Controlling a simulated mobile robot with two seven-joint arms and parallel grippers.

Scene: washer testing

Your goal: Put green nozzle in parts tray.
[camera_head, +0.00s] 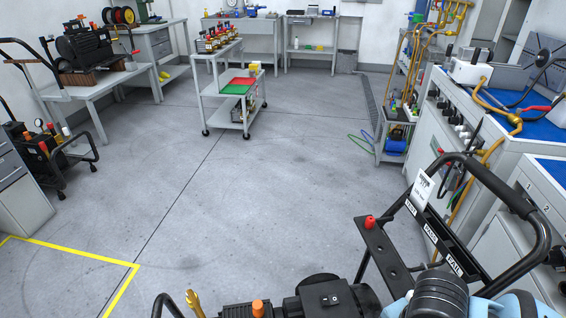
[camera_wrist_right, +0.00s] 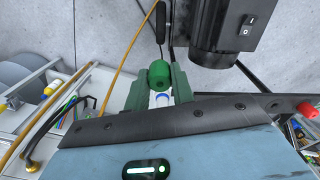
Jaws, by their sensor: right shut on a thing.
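The green nozzle (camera_wrist_right: 158,73) is between the two dark green fingers of my right gripper (camera_wrist_right: 160,82) in the right wrist view. The gripper is shut on it, and the nozzle's rounded end with a dark hole shows beyond the fingers. A white and blue bit shows just below it, between the fingers. In the head view, part of my right arm shows at the bottom right, but its gripper is hidden or outside the picture. My left gripper is in neither view. I cannot pick out the parts tray with certainty.
A pressure washer (camera_head: 330,297) with a black handle frame stands close in front. A red nozzle (camera_head: 370,221) sits on its panel. A trolley (camera_head: 235,104) carries flat red and green pieces. A workbench (camera_head: 520,140) lines the right side. The middle floor is clear.

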